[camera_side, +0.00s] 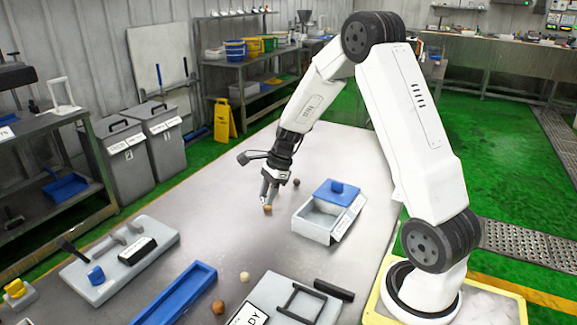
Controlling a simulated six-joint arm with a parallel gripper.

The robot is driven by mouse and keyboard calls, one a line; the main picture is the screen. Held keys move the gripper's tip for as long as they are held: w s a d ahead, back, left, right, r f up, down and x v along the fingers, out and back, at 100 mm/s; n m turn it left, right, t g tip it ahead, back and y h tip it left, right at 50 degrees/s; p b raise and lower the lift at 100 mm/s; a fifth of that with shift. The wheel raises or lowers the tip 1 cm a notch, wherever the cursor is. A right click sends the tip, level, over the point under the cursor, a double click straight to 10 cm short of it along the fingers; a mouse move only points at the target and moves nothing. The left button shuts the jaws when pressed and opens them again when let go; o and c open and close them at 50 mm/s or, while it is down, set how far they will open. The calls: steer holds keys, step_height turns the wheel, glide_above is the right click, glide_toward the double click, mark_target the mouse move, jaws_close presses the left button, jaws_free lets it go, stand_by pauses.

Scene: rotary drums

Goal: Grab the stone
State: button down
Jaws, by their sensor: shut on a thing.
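A small brown stone (268,209) is between the fingertips of my gripper (268,203), low over the steel table (330,160). My gripper points down and is shut on it. I cannot tell whether the stone touches the table. A dark round stone (296,182) lies on the table just right of and behind my gripper. A pale stone (244,276) and a larger brown stone (218,307) lie near the front of the table.
A grey box (312,225) with a blue-topped lid (337,192) stands right of my gripper. A long blue tray (178,295), a grey board with tools (120,262) and a dark frame (303,302) are in front. The table left of my gripper is clear.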

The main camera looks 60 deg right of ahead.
steer(key=shift+s+a+r, duration=0.2)
steer(key=shift+s+r, duration=0.1)
steer(key=shift+s, duration=0.3)
steer(key=shift+s+a+r, duration=0.2)
steer(key=shift+s+r, duration=0.05)
steer(key=shift+s, duration=0.35)
